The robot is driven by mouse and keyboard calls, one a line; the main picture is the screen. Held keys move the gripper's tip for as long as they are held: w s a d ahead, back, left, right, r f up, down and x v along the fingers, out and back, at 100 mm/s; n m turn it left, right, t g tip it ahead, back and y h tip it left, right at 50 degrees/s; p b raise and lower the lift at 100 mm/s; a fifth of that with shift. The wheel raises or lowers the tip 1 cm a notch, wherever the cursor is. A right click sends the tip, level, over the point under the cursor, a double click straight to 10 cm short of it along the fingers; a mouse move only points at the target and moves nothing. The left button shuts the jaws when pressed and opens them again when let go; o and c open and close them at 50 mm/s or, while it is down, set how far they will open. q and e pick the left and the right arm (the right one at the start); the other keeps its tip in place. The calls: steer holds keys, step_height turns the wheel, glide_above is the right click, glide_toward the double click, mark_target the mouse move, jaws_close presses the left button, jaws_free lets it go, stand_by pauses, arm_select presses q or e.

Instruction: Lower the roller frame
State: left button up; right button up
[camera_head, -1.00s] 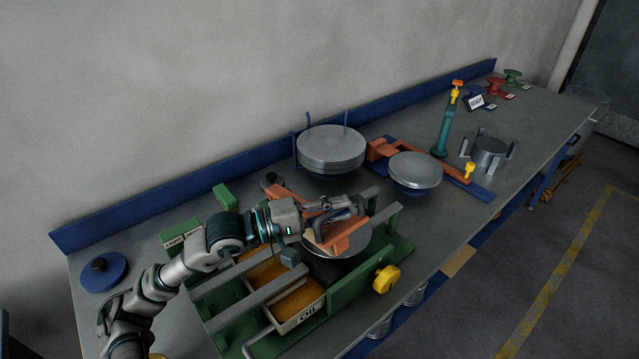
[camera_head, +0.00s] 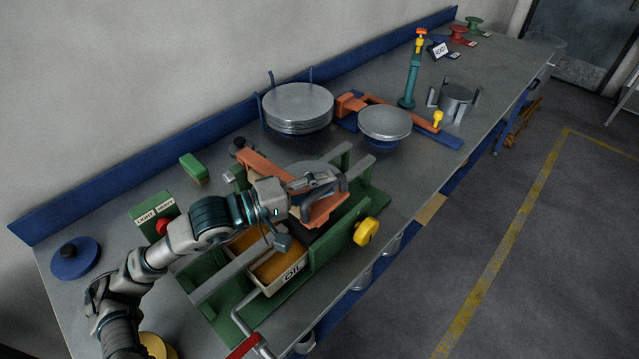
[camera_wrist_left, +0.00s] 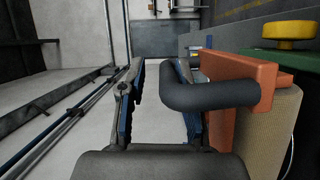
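The orange roller frame (camera_head: 322,210) sits within the green machine (camera_head: 340,240), its dark curved handle (camera_head: 338,185) on top. My left gripper (camera_head: 318,183) is at this handle. In the left wrist view, the handle (camera_wrist_left: 215,93) curves from the orange plate (camera_wrist_left: 238,80) into the space between the two fingers (camera_wrist_left: 160,95). It lies close to the right finger, with a gap to the left one. A tan, textured roller surface (camera_wrist_left: 272,130) shows beside the plate. My right gripper is out of view.
An oil tray (camera_head: 277,272) sits between green rails, with a yellow knob (camera_head: 366,231) at the front. A grey plate stack (camera_head: 298,105), a disc on an orange stand (camera_head: 385,122) and a teal post (camera_head: 410,85) stand behind. A green light box (camera_head: 150,212) stands left.

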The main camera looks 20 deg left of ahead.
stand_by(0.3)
arm_select(q)
steer(key=v, duration=0.7)
steer(key=shift+a, duration=0.3)
steer(key=shift+d+f, duration=0.1)
steer(key=shift+d, duration=0.1)
